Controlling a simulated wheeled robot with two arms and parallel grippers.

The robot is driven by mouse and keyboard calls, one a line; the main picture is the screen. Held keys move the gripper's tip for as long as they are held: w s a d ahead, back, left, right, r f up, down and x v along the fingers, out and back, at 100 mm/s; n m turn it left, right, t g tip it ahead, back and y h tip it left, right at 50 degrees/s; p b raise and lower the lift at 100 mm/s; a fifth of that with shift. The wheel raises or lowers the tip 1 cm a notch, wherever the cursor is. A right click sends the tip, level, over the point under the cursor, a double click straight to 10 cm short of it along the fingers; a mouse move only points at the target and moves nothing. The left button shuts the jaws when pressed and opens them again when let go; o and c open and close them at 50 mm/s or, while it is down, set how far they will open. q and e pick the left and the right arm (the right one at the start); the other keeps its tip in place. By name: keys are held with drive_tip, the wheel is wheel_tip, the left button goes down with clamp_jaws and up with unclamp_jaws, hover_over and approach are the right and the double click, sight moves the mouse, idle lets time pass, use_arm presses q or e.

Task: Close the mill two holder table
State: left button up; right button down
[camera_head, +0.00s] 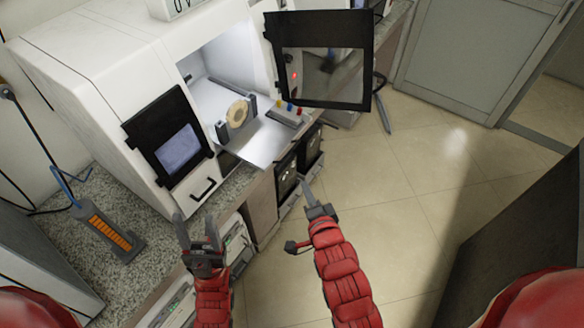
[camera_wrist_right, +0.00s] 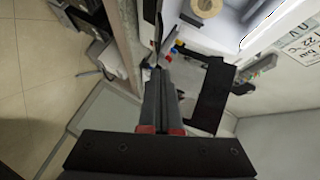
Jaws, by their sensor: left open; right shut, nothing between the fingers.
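The white mill (camera_head: 110,75) stands on the counter at the left, with its chamber open. Its holder table (camera_head: 262,143), a pale plate, sticks out of the opening towards the floor side. On it stands a tan disc (camera_head: 238,113) between dark holder brackets. The disc also shows at the top of the right wrist view (camera_wrist_right: 207,6). My left gripper (camera_head: 196,218) is open and empty in front of the mill's lower front. My right gripper (camera_head: 307,186) is shut and empty, below and right of the table, apart from it in the head view. Its shut fingers show in the wrist view (camera_wrist_right: 165,75).
The mill's dark-framed door (camera_head: 320,103) hangs open at the right of the chamber. A rack with coloured pegs (camera_head: 287,110) sits by the table's right edge. A black screen (camera_head: 170,140) and handle (camera_head: 203,189) are on the mill's front.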

sight(284, 159)
drive_tip(key=x, duration=0.4)
drive_tip(key=a+x, duration=0.1)
drive_tip(key=x, duration=0.3)
drive_tip(key=a+b+x, duration=0.1)
drive_tip(key=x, duration=0.4)
drive_tip(key=shift+s+a+f, duration=0.2)
drive_tip(key=shift+s+f, duration=0.2)
drive_tip(key=shift+s, duration=0.05)
drive_tip(key=shift+f, duration=0.1)
